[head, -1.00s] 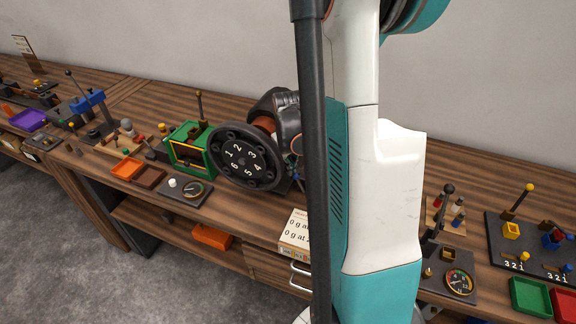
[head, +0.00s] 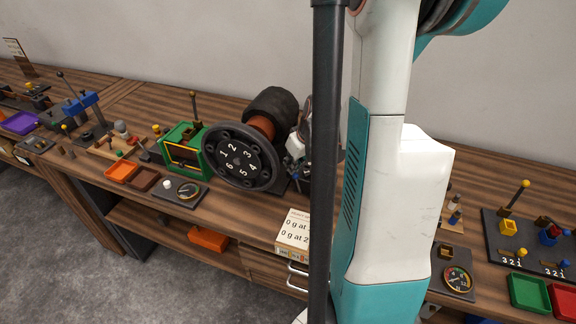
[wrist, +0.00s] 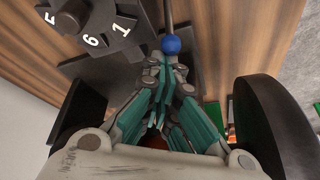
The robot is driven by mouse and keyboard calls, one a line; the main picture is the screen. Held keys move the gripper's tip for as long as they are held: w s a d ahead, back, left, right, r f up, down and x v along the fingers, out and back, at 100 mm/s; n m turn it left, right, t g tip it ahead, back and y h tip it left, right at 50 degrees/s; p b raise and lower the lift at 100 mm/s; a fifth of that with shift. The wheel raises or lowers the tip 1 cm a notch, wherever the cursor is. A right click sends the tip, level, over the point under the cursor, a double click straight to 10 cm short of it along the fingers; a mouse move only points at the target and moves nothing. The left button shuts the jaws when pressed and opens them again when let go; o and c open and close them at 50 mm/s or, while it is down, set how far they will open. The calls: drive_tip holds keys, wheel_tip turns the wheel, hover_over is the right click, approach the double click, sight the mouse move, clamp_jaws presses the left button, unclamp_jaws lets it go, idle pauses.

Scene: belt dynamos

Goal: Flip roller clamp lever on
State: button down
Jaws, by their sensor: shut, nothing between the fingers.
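A lever with a blue ball knob (wrist: 171,44) on a thin metal rod shows at the top middle of the wrist view; I take it for the clamp lever. My gripper (wrist: 166,62) has its teal fingers together, with the tips right at the knob. I cannot tell whether they touch it. In the head view my gripper's pale wrist part (head: 296,147) is just right of the dynamo's black numbered wheel (head: 240,158). The numbered dial (wrist: 95,25) also shows at the wrist view's upper left.
A black roll (head: 272,104) sits behind the numbered wheel. A white card box (head: 293,232) is in front. My arm hides the bench to the right of the dynamo.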

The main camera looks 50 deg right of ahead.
drive_tip(key=s+t+b, duration=0.1)
drive_tip(key=s+d+t+y+b, duration=0.1)
drive_tip(key=s+t+b, duration=0.1)
drive_tip(key=s+d+t+y+b, duration=0.1)
drive_tip(key=s+t+b, duration=0.1)
drive_tip(key=shift+r+m, duration=0.2)
drive_tip(key=shift+m, duration=0.1)
drive_tip(key=shift+r, duration=0.1)
drive_tip(key=shift+r+p, duration=0.55)
drive_tip(key=shift+r, duration=0.15)
